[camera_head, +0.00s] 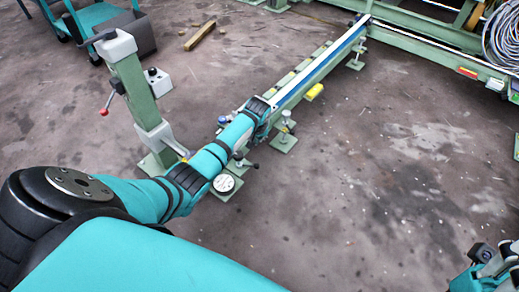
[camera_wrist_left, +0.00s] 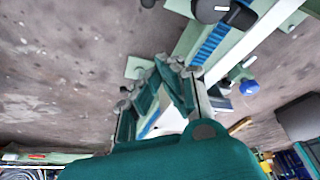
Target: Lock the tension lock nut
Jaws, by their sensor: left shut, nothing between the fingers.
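My left arm reaches across the head view, and its gripper (camera_head: 262,108) is over the near end of a long green rail with a blue-and-white strip (camera_head: 320,62). In the left wrist view the gripper's fingers (camera_wrist_left: 168,68) come together, shut and empty, near the rail's side. A black knob (camera_wrist_left: 210,10) is above the fingertips, apart from them, and a blue knob (camera_wrist_left: 248,87) is to their right. I cannot tell which part is the tension lock nut; the arm hides part of the rail's near end. My right gripper (camera_head: 490,265) shows partly at the bottom right; its jaw state is unclear.
A green post (camera_head: 134,90) with a red-tipped lever (camera_head: 104,110) stands left of the rail. A wooden beam (camera_head: 200,35) lies behind. A green frame (camera_head: 440,60) with coiled cable (camera_head: 502,38) is at the upper right.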

